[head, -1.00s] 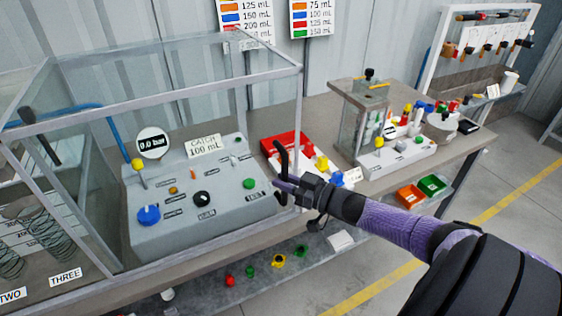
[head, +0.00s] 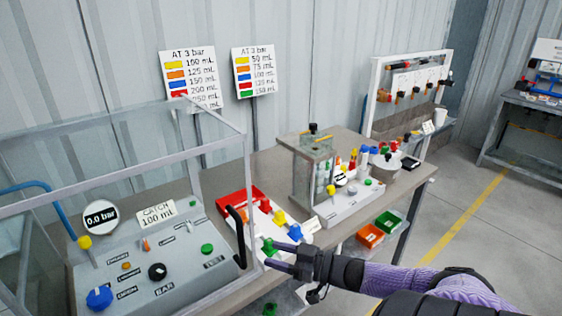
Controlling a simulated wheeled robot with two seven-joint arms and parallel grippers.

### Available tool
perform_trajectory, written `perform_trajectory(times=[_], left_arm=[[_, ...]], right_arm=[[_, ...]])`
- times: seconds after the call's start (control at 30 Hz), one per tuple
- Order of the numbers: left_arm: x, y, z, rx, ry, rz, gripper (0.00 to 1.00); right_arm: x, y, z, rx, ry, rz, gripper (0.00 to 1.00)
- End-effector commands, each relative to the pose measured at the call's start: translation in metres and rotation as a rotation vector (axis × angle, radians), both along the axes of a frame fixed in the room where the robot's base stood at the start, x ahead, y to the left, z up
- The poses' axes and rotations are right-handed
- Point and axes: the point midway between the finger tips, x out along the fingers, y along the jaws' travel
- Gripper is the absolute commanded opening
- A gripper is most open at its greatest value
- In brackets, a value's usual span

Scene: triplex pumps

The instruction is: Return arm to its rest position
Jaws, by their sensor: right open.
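My right gripper (head: 268,255) comes in from the lower right on a purple and black arm. Its fingers are apart and empty, pointing left. It is just right of the black handle (head: 236,236) on the clear enclosure (head: 246,165), with a gap between them in the picture. Behind the fingertips lies a white panel with blue, yellow and green parts; the green part (head: 269,246) shows right by the fingertips. I cannot tell whether they touch. My left gripper is not in view.
A grey console (head: 180,265) with knobs and a 0.0 bar gauge (head: 100,217) stands inside the enclosure. A red tray (head: 242,200) and a smaller clear-cased rig (head: 312,165) stand on the bench to the right. Orange (head: 370,235) and green bins sit below. Open floor lies at right.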

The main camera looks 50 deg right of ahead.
Motion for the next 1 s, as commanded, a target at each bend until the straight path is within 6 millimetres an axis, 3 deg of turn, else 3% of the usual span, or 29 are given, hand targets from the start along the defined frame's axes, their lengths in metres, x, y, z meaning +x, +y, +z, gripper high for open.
perform_trajectory(times=[0.13, 0.57, 0.67, 0.77, 0.8, 0.9, 1.0], left_arm=[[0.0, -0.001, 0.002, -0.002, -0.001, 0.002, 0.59], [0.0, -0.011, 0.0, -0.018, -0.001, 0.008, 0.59], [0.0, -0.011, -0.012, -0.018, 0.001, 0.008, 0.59], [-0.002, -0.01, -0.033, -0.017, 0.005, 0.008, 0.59], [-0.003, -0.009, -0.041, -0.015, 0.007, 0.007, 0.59], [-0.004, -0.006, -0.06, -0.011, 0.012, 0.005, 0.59], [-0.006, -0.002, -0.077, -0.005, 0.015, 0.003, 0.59]], right_arm=[[-0.012, -0.004, 0.0, -0.001, 0.0, 0.0, 0.56], [-0.013, -0.004, -0.005, -0.002, 0.008, -0.009, 0.56], [-0.023, -0.008, -0.053, -0.033, 0.097, -0.095, 0.56], [-0.052, -0.005, -0.148, -0.105, 0.31, -0.236, 0.56], [-0.069, 0.002, -0.189, -0.139, 0.417, -0.282, 0.56], [-0.119, 0.032, -0.281, -0.219, 0.691, -0.338, 0.56], [-0.175, 0.08, -0.355, -0.291, 0.97, -0.318, 0.56]])
